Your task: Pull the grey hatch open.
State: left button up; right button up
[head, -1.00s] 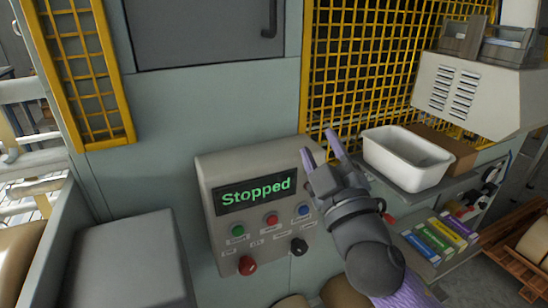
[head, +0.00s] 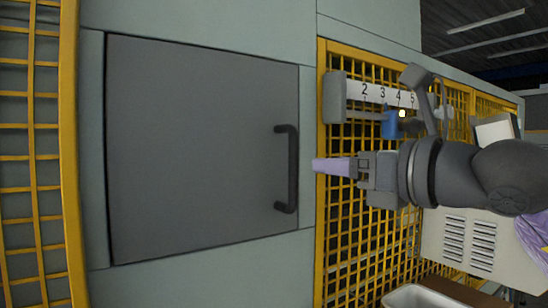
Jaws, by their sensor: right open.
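The grey hatch (head: 195,150) is a flat square panel set in the pale green machine front, left of centre in the head view. It looks shut. Its dark upright handle (head: 292,168) is near the hatch's right edge. My right gripper (head: 316,166) comes in from the right, level with the handle, with its lilac fingers pointing left at it. The fingertips are a little right of the handle and look apart from it. The fingers overlap in this view; the gripper is open and empty. My left gripper is not in view.
Yellow mesh guards (head: 340,235) stand right of the hatch, and another yellow mesh (head: 40,160) is at the far left. A numbered scale (head: 378,93) with a blue slider (head: 390,124) is just above my right gripper. A white bin (head: 425,297) is at the bottom.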

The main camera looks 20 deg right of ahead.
aim_at(296, 162)
jog(key=w, duration=0.1)
jog(key=w+a+p, duration=0.1)
jog(key=p, duration=0.1)
jog(key=shift+w+a+r, duration=0.25)
jog(key=shift+w+r, duration=0.15)
jog(key=x, duration=0.1)
jog(key=p+x, duration=0.1)
jog(key=x, duration=0.2)
jog(key=shift+w+d+f+p, duration=0.2)
jog(key=shift+d+f+p, duration=0.05)
jog(key=shift+p, duration=0.15)
jog(key=shift+w+a+f, duration=0.1)
jog(key=shift+w+a, duration=0.1)
jog(key=shift+w, duration=0.1)
jog(key=shift+a, duration=0.1)
jog(key=shift+s, duration=0.15)
jog(key=shift+f, duration=0.1)
jog(key=c, duration=0.4)
jog(key=shift+c, duration=1.3)
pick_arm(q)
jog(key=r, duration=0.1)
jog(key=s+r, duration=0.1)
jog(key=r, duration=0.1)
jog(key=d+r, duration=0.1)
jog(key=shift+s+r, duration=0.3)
pick_arm(e)
grip_shut()
